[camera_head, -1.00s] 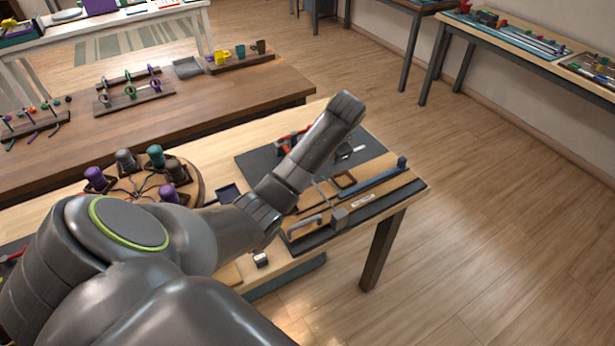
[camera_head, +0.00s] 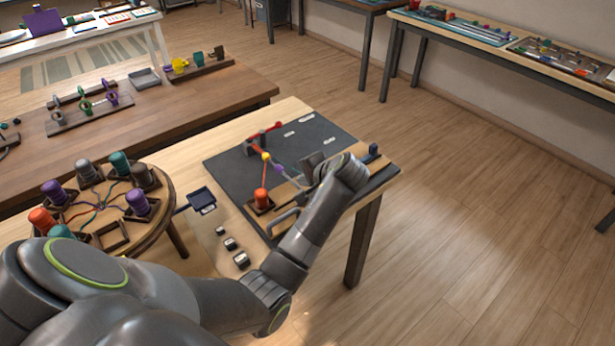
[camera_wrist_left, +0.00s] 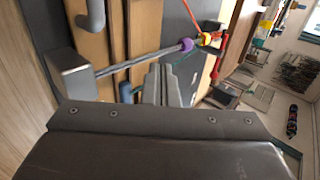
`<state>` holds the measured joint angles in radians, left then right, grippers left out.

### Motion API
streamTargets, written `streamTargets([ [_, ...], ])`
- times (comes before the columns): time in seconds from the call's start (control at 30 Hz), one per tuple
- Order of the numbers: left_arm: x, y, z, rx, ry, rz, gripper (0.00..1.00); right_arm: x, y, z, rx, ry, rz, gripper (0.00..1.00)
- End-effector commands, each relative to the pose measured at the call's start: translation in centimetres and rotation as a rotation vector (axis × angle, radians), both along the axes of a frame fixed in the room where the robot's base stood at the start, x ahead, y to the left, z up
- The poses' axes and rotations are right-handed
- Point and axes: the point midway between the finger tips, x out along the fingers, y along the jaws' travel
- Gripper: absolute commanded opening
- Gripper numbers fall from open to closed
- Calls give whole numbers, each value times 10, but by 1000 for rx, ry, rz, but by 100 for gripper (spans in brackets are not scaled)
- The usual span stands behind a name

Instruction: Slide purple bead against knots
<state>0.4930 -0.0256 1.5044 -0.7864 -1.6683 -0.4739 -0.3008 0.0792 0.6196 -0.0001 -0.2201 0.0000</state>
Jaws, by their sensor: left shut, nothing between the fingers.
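The purple bead (camera_wrist_left: 186,44) sits at the far end of a grey rod-like strand (camera_wrist_left: 140,60) in the left wrist view, close beside a yellow bead (camera_wrist_left: 205,39). Red cord (camera_wrist_left: 190,14) runs beyond the yellow bead; individual knots are too small to make out. In the head view the purple bead (camera_head: 277,167) lies just below the yellow bead (camera_head: 266,157) over the dark mat. My left gripper (camera_wrist_left: 160,72) is shut and empty, its tips a little short of the purple bead and apart from it in the picture. My right gripper is out of view.
The far part of the mat (camera_head: 320,135) is mostly clear.

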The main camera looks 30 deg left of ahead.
Motion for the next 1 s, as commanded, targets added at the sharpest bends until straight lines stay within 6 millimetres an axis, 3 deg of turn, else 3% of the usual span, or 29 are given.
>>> streamTargets([
  [0.23,14,37,-35,2,3,2,0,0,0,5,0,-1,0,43],
  [0.5,28,68,-34,1,-1,1,0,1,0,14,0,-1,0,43],
  [1.0,31,75,-35,0,-1,1,0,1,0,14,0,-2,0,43],
])
